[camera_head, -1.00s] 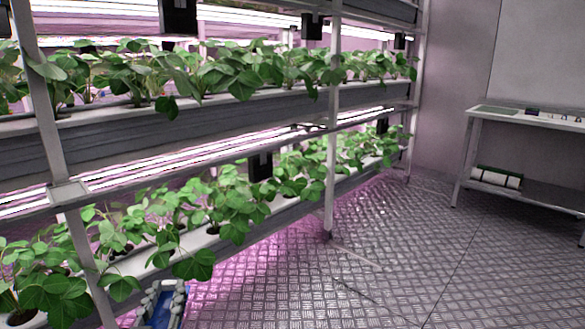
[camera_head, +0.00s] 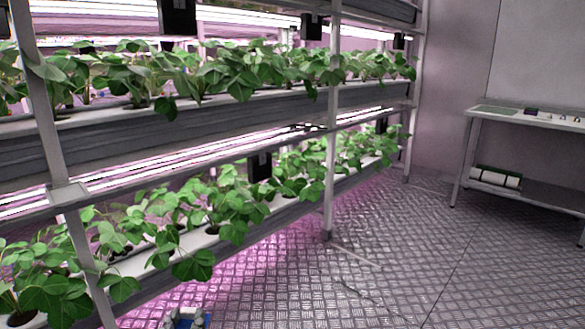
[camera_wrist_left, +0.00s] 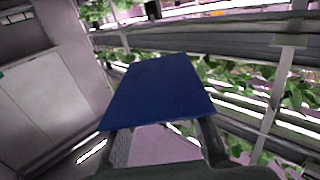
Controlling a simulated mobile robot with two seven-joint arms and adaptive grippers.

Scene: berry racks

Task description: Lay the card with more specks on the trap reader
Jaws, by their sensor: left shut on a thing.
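My left gripper (camera_head: 187,318) shows only at the bottom edge of the head view, with a bit of blue at it. In the left wrist view, my left gripper (camera_wrist_left: 165,138) is shut on a flat, plain blue card (camera_wrist_left: 158,88). The side of the card that shows has no visible specks; its other side is hidden. My right gripper is not in view. I cannot pick out a second card or the trap reader for certain.
Plant racks (camera_head: 200,122) with leafy berry plants fill the left and middle. A white bench (camera_head: 545,121) stands at the right wall, with a flat green panel (camera_head: 497,109) and small items on top.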

